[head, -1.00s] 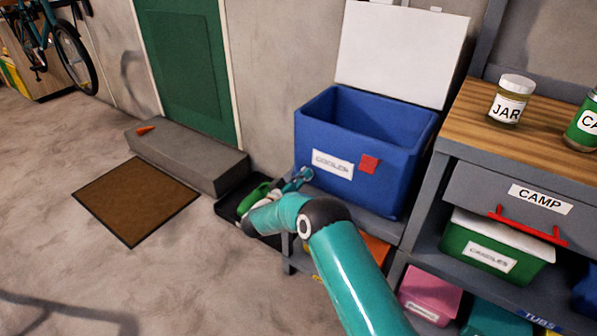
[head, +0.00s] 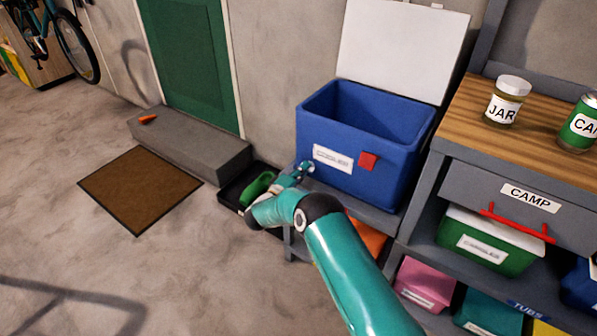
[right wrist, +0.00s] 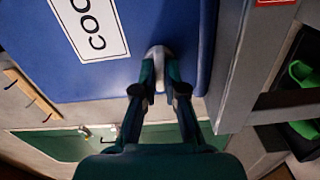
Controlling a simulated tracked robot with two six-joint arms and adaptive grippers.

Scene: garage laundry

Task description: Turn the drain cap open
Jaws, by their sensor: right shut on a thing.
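The blue cooler (head: 399,165) stands on a grey shelf with its white lid (head: 400,50) raised. Its drain cap (right wrist: 158,51) is a small pale grey knob on the blue wall in the right wrist view. My right gripper (right wrist: 160,75) is shut on the cap, one finger on each side. In the head view my right gripper (head: 306,168) is at the cooler's lower left corner, and the cap is too small or covered to make out there. My left gripper is not in view.
A black tray (head: 229,190) with a green item (head: 257,187) lies on the floor left of the shelf. A grey step (head: 190,143) and brown mat (head: 139,187) are farther left. A workbench with a drawer (head: 478,190) stands at right.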

